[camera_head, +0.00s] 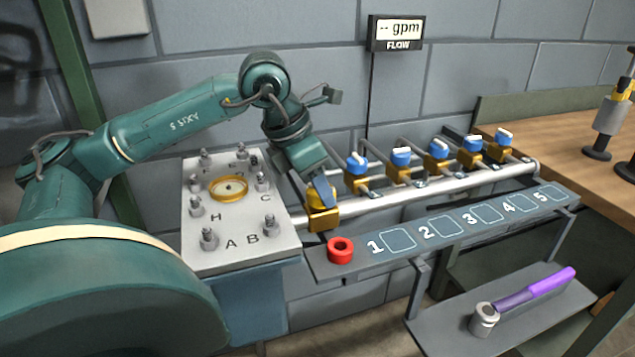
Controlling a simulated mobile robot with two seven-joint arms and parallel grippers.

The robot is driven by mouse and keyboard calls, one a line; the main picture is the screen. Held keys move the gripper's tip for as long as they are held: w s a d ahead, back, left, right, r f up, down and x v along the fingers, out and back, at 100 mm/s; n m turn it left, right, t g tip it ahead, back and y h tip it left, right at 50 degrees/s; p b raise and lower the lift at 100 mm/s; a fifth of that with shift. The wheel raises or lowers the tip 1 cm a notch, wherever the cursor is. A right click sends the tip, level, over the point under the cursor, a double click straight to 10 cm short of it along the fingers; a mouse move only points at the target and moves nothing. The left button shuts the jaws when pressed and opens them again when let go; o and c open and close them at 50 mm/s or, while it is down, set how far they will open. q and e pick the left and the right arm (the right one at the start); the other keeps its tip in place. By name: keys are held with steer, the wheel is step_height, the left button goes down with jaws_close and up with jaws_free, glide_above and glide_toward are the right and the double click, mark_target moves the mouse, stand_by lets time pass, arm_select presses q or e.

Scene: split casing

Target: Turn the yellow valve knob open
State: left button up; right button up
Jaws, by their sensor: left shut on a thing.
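The yellow valve knob (321,221) sits at the left end of the pipe, at the near end of the row of valves. My left gripper (322,196) reaches down onto it from above and is shut on it. The gripper hides the knob's top, so its turn angle cannot be read. The flow display (397,33) on the wall reads "-- gpm". My right gripper is not in view.
Several blue-topped valves (401,158) line the pipe (440,184) to the right. A lettered plate with studs (240,242) stands left. A purple-handled tool (530,289) lies on the lower shelf.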

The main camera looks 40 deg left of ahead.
arm_select(q)
steer(key=n+y, duration=0.1)
steer(key=n, duration=0.2)
steer(key=shift+d+r, duration=0.1)
steer(key=shift+n+y+p, duration=0.3)
steer(key=shift+n+p, duration=0.1)
steer(key=shift+n, duration=0.4)
steer(key=shift+d+n+y, duration=0.1)
steer(key=shift+n+y, duration=0.4)
steer(key=shift+n, duration=0.6)
steer(key=shift+n+p, duration=0.35)
steer(key=shift+n, duration=0.35)
steer(key=shift+y, duration=0.3)
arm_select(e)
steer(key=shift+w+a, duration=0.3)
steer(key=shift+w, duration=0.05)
arm_select(q)
steer(key=shift+n, duration=0.3)
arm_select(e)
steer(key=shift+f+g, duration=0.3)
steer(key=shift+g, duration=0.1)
arm_select(q)
steer(key=o, duration=1)
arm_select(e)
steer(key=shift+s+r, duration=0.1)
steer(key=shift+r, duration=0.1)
